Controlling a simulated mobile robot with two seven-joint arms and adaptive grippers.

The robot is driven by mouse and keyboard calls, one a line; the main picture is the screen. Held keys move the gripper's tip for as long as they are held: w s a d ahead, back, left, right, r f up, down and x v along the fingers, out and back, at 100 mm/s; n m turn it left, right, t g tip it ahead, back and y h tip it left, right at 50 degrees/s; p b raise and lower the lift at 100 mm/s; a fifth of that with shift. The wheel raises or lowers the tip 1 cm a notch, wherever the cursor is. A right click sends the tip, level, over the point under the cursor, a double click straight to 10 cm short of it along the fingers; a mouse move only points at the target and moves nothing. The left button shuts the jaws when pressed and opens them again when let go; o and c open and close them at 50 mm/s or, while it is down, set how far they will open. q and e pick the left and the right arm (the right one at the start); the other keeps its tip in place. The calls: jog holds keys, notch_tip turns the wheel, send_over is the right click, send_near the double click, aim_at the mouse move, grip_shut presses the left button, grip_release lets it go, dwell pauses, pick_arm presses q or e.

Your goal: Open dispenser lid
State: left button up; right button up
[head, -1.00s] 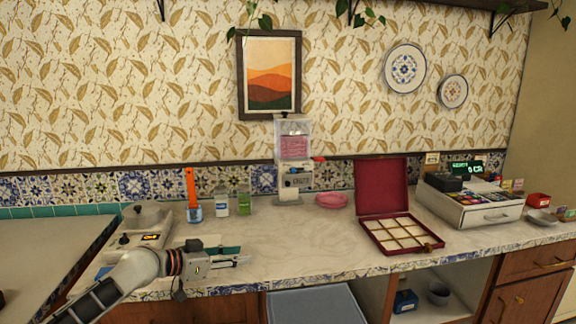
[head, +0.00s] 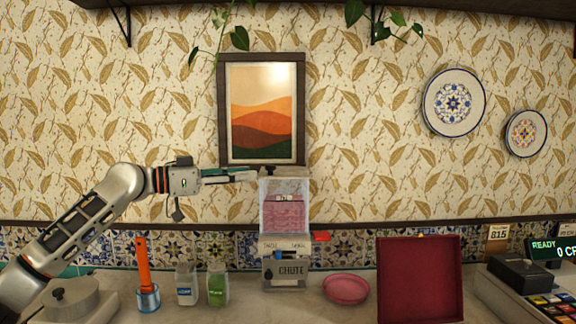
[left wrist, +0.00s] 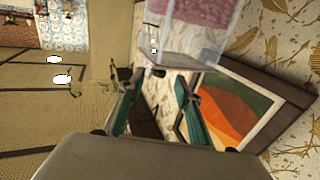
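The dispenser (head: 285,215) stands against the tiled wall, a clear bin with pink contents above a grey base marked CHUTE. Its pale lid (head: 290,172) is on top, with a small dark knob (head: 268,170) near the left. My left gripper (head: 256,174) reaches in level from the left, its tips close to the knob. In the left wrist view, the fingers (left wrist: 154,80) are apart with nothing between them; the clear bin (left wrist: 188,28) and its lid end lie just beyond the tips. Whether the tips touch the knob is unclear. My right gripper is out of view.
A framed picture (head: 261,110) hangs just behind and above the lid. On the counter are a blue pot with an orange-handled tool (head: 144,270), two jars (head: 186,285), a pink dish (head: 346,289), an open red box (head: 420,280) and a card terminal (head: 520,272).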

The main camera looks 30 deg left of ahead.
aim_at(270, 166)
pick_arm(q)
jog(key=x, duration=0.2)
jog(key=r+p+x, duration=0.1)
jog(key=x, duration=0.1)
jog(key=p+x, duration=0.1)
jog(key=x, duration=0.1)
jog(key=shift+w+d+r, duration=0.2)
jog(key=shift+w+r, duration=0.1)
jog(key=shift+w, duration=0.05)
jog(key=shift+w+d+f, duration=0.1)
jog(key=shift+w+d, duration=0.2)
jog(key=shift+w, duration=0.1)
grip_shut()
